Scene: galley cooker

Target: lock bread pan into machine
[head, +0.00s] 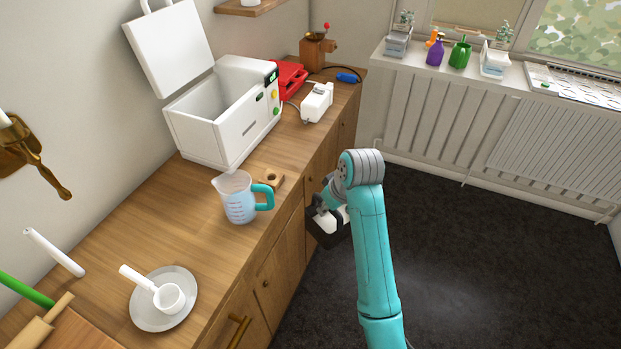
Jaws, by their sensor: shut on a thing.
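The white bread machine (215,130) stands on the counter with its lid (170,48) raised and its chamber open. The dark bread pan (340,238) is off the counter, in front of the cupboard doors, with something white inside. My gripper (325,208) is shut on the pan at its upper part. My arm hides part of the pan, and the exact grip is small and partly covered. The pan is to the right of the machine and lower than it, apart from it.
A white appliance (317,102) and a red one (290,78) stand beyond the machine. The dark floor (460,260) is clear.

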